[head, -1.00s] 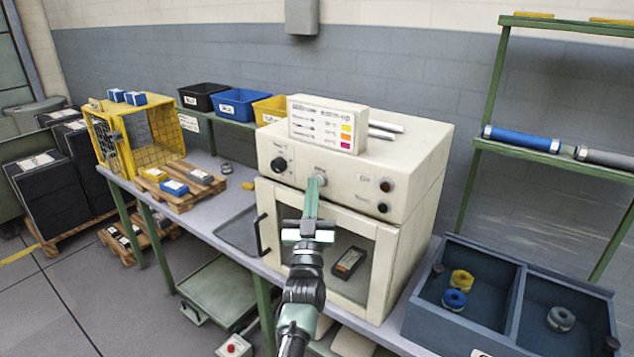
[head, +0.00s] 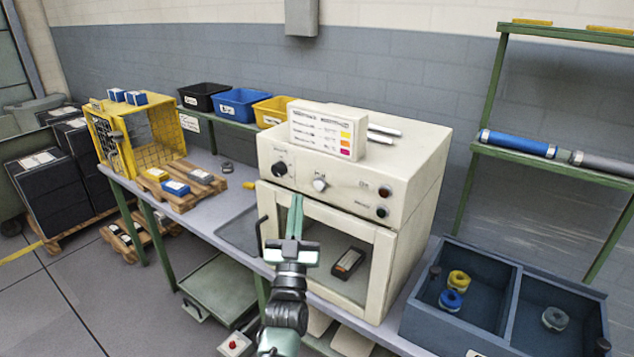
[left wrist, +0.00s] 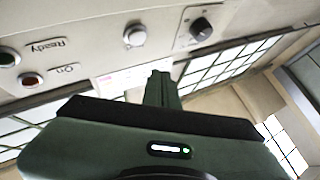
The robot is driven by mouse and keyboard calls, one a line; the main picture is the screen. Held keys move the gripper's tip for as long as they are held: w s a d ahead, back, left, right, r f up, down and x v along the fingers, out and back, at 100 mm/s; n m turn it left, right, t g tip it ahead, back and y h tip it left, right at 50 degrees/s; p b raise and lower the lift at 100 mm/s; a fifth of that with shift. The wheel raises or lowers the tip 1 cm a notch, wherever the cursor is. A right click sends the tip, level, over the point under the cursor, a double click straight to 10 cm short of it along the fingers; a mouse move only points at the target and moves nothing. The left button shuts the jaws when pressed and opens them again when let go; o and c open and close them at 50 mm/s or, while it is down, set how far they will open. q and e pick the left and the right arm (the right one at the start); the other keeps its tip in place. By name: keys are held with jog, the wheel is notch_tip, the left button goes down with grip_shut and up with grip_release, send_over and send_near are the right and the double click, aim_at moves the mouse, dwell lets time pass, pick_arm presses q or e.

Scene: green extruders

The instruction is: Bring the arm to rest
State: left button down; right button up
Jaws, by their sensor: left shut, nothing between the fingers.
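My left gripper (head: 296,200) is shut and empty. In the head view it points up in front of the cream oven (head: 410,185), overlapping the upper part of the oven door's window. The oven's middle knob (head: 320,184) is just above and to the right of the fingertips, apart from them. In the left wrist view the shut fingers (left wrist: 161,75) point up toward the panel, with the same knob (left wrist: 135,35) to their left and a black knob (left wrist: 200,29) to their right. My right gripper is in neither view.
The oven's door is closed, with a dark box (head: 348,262) behind its window and a black handle (head: 260,236) at left. A blue-grey divided bin (head: 440,325) stands at right. A yellow crate (head: 112,140) and a pallet (head: 180,200) are at left.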

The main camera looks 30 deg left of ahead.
pick_arm(q)
jog(key=shift+s, duration=0.4)
